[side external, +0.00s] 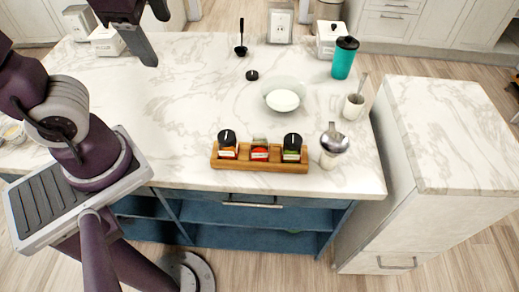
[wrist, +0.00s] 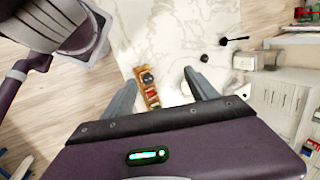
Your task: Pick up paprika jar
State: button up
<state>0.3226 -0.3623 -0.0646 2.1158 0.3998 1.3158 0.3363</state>
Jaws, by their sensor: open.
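Three small jars stand in a wooden rack (side external: 260,167) near the counter's front edge. The left jar (side external: 228,146) has orange contents and a black lid. The middle jar (side external: 260,150) is red with a lighter top, and looks the most like paprika, but the labels are too small to read. The right jar (side external: 291,149) is greenish with a black lid. My gripper (side external: 150,64) is open, empty and high over the left of the counter, well apart from the rack. In the wrist view the rack (wrist: 138,73) and red jar (wrist: 152,93) show between the spread fingers (wrist: 160,84).
A white bowl (side external: 283,95), a teal tumbler (side external: 342,57), a white cup (side external: 353,105) and a metal-topped container (side external: 333,146) stand behind and right of the rack. The left-middle counter is clear.

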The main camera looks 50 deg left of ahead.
jog(key=w+d+m+t+y, duration=0.2)
jog(key=w+m+y, duration=0.2)
jog(key=w+m, duration=0.4)
jog(key=r+m+t+y, duration=0.1)
jog(key=m+t+y, duration=0.25)
jog(key=m, duration=0.55)
send_over(259, 140)
jog(key=s+d, duration=0.3)
jog(key=d, duration=0.1)
jog(key=shift+t+h, duration=0.25)
jog(key=shift+h, duration=0.2)
jog(key=f, duration=2.1)
jog(key=a+f, duration=0.1)
jog(key=f, duration=1)
jog(key=shift+s+f, duration=0.2)
jog(key=shift+f, duration=0.15)
jog(key=shift+n, duration=0.3)
jog(key=x, duration=0.6)
jog(key=shift+w, duration=0.45)
jog(key=shift+w+a+f, duration=0.2)
jog(key=shift+w+f, duration=0.05)
grip_shut()
